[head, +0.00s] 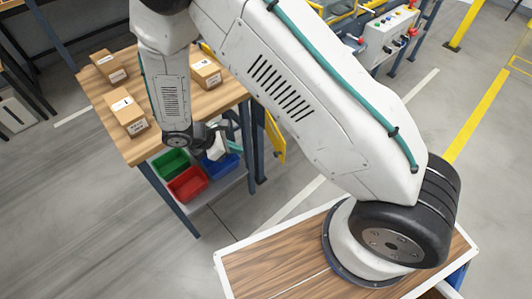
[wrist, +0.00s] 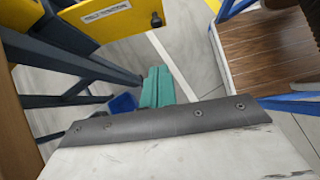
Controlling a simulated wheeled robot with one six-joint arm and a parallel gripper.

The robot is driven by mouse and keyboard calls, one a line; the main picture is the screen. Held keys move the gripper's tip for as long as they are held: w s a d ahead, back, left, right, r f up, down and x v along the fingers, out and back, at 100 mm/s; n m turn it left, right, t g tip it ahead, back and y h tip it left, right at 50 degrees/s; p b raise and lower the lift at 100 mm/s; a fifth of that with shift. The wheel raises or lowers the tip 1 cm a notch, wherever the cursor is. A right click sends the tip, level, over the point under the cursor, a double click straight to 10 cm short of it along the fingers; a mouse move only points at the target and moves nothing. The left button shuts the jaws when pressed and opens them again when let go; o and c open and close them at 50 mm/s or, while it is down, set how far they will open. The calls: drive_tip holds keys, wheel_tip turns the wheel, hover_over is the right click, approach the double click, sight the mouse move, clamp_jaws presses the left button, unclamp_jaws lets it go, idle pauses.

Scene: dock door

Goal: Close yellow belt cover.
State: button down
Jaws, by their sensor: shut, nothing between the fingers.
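The yellow belt cover (head: 275,138) shows in the head view as a tilted yellow panel beside the right end of the wooden table. In the wrist view, a yellow panel (wrist: 105,18) with a white label and a small black knob (wrist: 157,20) fills the upper left; it appears to be this cover. My gripper (head: 234,144) is low at the table's right end, left of the cover and apart from it in the head view. Its teal fingers (wrist: 156,87) are shut and empty in the wrist view. My arm hides part of the area behind; the cover's hinge cannot be made out.
The wooden table (head: 135,75) carries several cardboard boxes (head: 126,112). Green (head: 170,163), red (head: 187,184) and blue (head: 222,166) bins sit on its lower shelf, near my gripper. Dark table legs stand close by. A grey control box (head: 388,38) is behind. Open floor lies right of the cover.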

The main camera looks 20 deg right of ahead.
drive_tip(key=d+r+x, duration=0.1)
drive_tip(key=x, duration=1.2)
drive_tip(key=shift+d, duration=0.4)
drive_tip(key=shift+s+d+r, duration=0.15)
